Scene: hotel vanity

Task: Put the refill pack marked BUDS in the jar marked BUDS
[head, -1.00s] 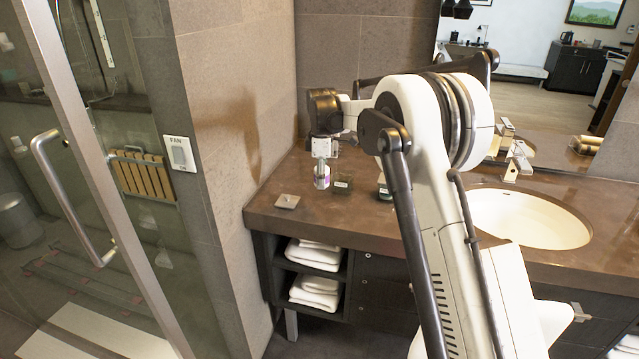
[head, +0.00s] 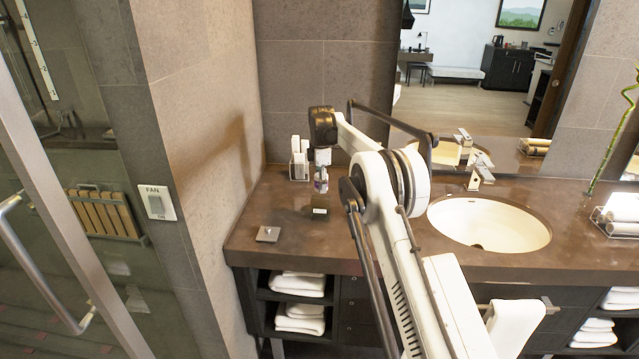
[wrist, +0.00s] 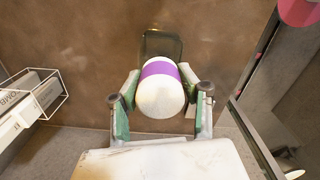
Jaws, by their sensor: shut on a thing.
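My gripper (wrist: 160,92) is shut on a white rounded refill pack (wrist: 160,97) with a purple band. In the head view the pack (head: 320,184) hangs upright below my gripper (head: 321,174), over the left part of the counter. No wording on the pack can be read. A dark glass jar (head: 319,213) with a small pale label stands just below the pack in the picture. In the wrist view a dark open-looking jar (wrist: 161,44) shows just beyond the pack, partly hidden by it. The label is too small to read, so I cannot tell whether it says BUDS.
A flat silvery square piece (head: 268,234) lies at the counter's front left. The basin (head: 488,222) and tap (head: 481,175) are to the right. The counter's front left is mostly clear.

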